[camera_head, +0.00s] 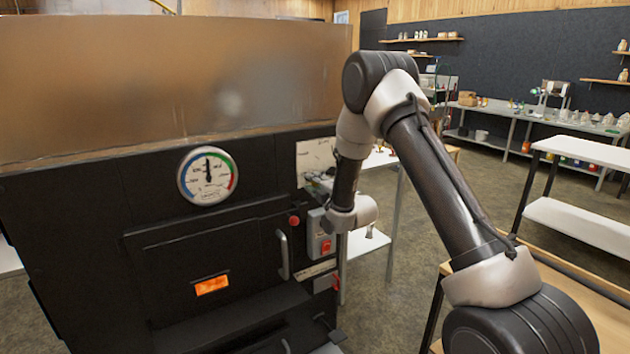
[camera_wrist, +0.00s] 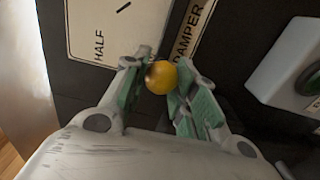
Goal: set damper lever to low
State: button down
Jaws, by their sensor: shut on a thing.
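The damper lever shows in the wrist view as a yellow ball knob (camera_wrist: 160,78) between the two green-padded fingertips of my gripper (camera_wrist: 158,82). My gripper is shut on this knob. The rest of the lever is hidden. A pale scale plate (camera_wrist: 100,30) beside the knob reads HALF and carries a short black mark. A narrow plate reading DAMPER (camera_wrist: 190,30) lies just right of the knob. No low mark is in sight. In the head view the scale plate (camera_head: 313,158) shows on the front of the black evaporator, partly behind my arm.
A round gauge (camera_head: 207,176), a door handle (camera_head: 283,254), a red knob (camera_head: 294,221) and a grey switch box (camera_head: 320,240) are on the evaporator front. A pale box with a green button (camera_wrist: 300,75) stands out at right in the wrist view. White-topped tables (camera_head: 585,150) stand right.

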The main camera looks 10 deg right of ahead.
jog(key=shift+d, duration=0.15)
jog(key=c, duration=1.1)
grip_release()
jog(key=v, duration=1.2)
